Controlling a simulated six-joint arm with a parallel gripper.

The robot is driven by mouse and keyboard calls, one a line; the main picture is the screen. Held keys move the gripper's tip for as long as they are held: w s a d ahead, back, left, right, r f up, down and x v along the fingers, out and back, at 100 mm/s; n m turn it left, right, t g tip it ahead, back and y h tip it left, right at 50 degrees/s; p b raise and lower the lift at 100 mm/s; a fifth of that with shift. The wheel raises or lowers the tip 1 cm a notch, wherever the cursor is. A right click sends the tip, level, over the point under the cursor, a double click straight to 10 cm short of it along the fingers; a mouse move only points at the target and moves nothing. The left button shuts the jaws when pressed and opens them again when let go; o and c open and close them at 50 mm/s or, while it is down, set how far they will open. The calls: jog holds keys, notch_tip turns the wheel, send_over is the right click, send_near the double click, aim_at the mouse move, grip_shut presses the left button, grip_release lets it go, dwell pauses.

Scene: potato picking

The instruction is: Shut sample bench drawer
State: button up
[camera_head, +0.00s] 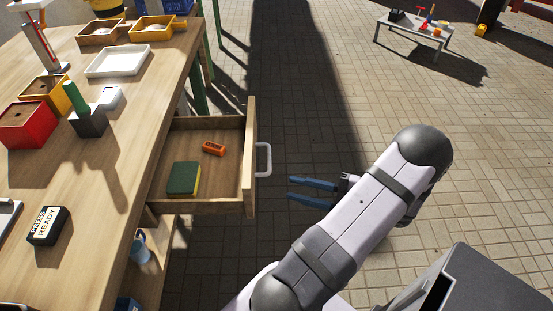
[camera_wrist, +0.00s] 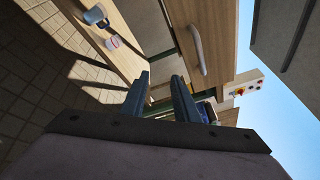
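The sample bench drawer (camera_head: 209,208) stands pulled out from the right side of the wooden bench (camera_head: 110,188). A green and yellow sponge (camera_head: 184,178) and a small orange item (camera_head: 213,148) lie in it. Its light handle (camera_head: 264,160) is on the drawer's right-facing front. My gripper (camera_head: 290,188) is open and empty, to the right of the drawer front and slightly below the handle in the picture, apart from it. In the wrist view the fingers (camera_wrist: 162,78) are spread, with the drawer handle (camera_wrist: 198,50) beyond them.
The bench top holds a red box (camera_head: 28,124), a dark block with a green-handled item (camera_head: 88,121), a white tray (camera_head: 117,61) and a black "PRESS READY" box (camera_head: 47,226). Below is a shelf with a blue cup (camera_head: 139,252).

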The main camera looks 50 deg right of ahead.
notch_tip(320, 180, up, 6)
jog(key=n+t, duration=0.2)
jog(key=n, duration=0.3)
jog(key=shift+d+t, duration=0.4)
jog(key=shift+d, duration=0.05)
jog(key=shift+w, duration=0.1)
jog(key=x, duration=0.7)
jog(key=shift+a, duration=0.2)
grip_shut()
